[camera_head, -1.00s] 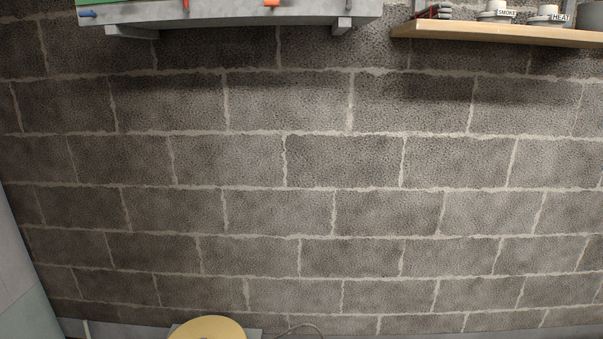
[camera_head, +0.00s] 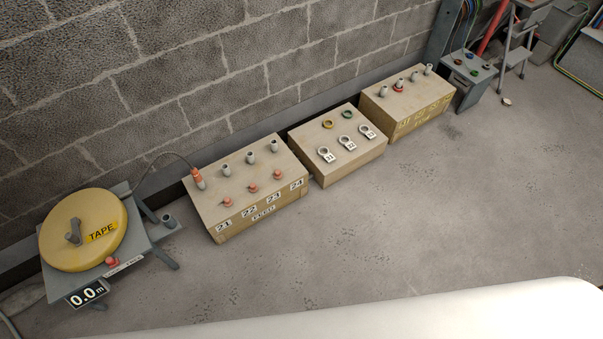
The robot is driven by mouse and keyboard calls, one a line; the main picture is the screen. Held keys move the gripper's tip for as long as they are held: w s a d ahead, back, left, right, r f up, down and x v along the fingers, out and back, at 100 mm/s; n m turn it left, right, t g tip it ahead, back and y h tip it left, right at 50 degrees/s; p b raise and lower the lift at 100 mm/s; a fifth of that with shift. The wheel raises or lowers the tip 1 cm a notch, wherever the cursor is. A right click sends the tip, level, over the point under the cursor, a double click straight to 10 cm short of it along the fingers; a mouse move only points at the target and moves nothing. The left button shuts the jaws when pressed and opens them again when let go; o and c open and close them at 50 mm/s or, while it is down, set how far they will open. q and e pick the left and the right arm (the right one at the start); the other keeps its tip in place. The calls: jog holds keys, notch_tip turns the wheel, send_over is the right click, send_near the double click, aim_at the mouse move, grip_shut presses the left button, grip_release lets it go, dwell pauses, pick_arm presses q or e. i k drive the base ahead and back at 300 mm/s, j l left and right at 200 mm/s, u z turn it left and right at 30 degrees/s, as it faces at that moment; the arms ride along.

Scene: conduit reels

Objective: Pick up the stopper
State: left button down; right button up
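Three small orange-red pieces that look like stoppers stand in the front row on top of a wooden box (camera_head: 205,207) marked 21 to 24: one at the left (camera_head: 227,202), one in the middle (camera_head: 252,188) and one at the right (camera_head: 277,174). Behind them is a row of grey conduit stubs (camera_head: 250,157). At its left end an orange fitting (camera_head: 198,178) sits with a dark cable running from it to the reel. I cannot tell which piece the task means. Neither of my grippers is in view.
A yellow tape reel (camera_head: 80,228) with a 0.0 m display (camera_head: 87,293) stands left. A middle box (camera_head: 345,168) holds tagged rings; a right box (camera_head: 385,110) holds grey stubs, one with a red collar. Concrete floor (camera_head: 420,220) is clear in front.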

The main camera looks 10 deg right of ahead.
aim_at(278, 175)
jog(key=i+l+z, duration=0.2)
jog(key=l, duration=0.35)
jog(key=i+l+z, duration=0.2)
jog(key=i+l, duration=0.15)
jog(key=l, duration=0.15)
jog(key=i+l+z, duration=0.2)
jog(key=l, duration=0.3)
jog(key=u, duration=1.45)
jog(key=l, duration=0.1)
